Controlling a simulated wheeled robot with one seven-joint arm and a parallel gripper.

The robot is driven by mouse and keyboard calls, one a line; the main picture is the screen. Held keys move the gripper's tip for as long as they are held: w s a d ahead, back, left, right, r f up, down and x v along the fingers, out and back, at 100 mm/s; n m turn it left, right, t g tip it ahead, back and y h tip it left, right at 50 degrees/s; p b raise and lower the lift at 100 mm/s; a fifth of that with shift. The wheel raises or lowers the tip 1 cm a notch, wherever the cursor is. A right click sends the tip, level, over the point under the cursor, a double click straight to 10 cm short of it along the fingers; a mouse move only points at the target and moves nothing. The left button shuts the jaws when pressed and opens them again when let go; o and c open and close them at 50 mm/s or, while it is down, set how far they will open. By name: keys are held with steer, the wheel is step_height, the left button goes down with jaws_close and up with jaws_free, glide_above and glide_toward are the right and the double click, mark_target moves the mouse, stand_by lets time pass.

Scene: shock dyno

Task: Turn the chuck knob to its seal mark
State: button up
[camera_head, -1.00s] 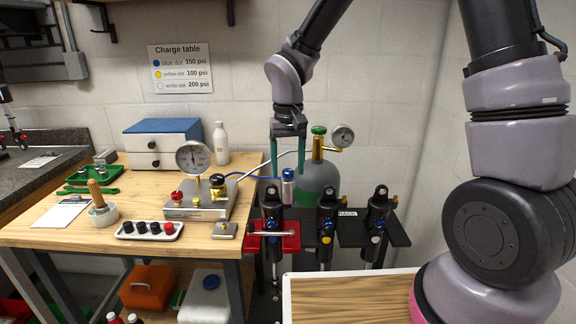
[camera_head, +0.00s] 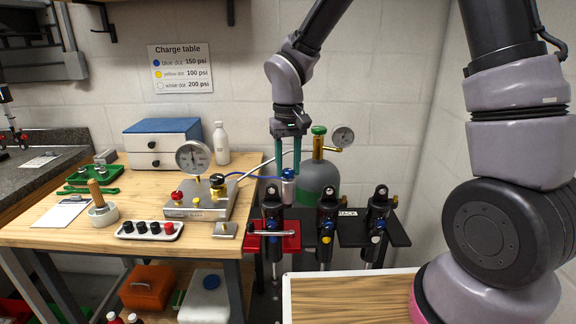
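The chuck is a small silver cylinder (camera_head: 288,192) with a blue knob (camera_head: 288,173) on top. It sits upright beside the top of the left black shock (camera_head: 272,216), and a blue hose runs to it. My gripper (camera_head: 289,168) points straight down over it. The seal mark is too small to make out, and the fingers partly cover the knob.
Two more shocks (camera_head: 327,225) (camera_head: 376,225) stand to the right. A green-valved gas bottle (camera_head: 318,175) is close behind. The bench at left holds a gauge block (camera_head: 195,208).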

mark_target(288, 170)
steer(key=shift+o, duration=1.2)
step_height(288, 170, up, 11)
steer(key=shift+f, duration=0.1)
steer(key=s+d+r+m+t+y, duration=0.1)
steer(key=s+d+r+m+t, duration=0.2)
steer(key=d, duration=0.8)
steer(key=s+d+r+m+t+y, duration=0.1)
steer(key=s+d+r+m+t, duration=0.3)
steer(key=s+d+r, duration=0.4)
steer(key=d+r, duration=0.1)
steer(key=d, duration=0.3)
steer(key=shift+s+r+m, duration=0.2)
steer(key=shift+r+m, duration=0.1)
steer(key=shift+r, duration=0.05)
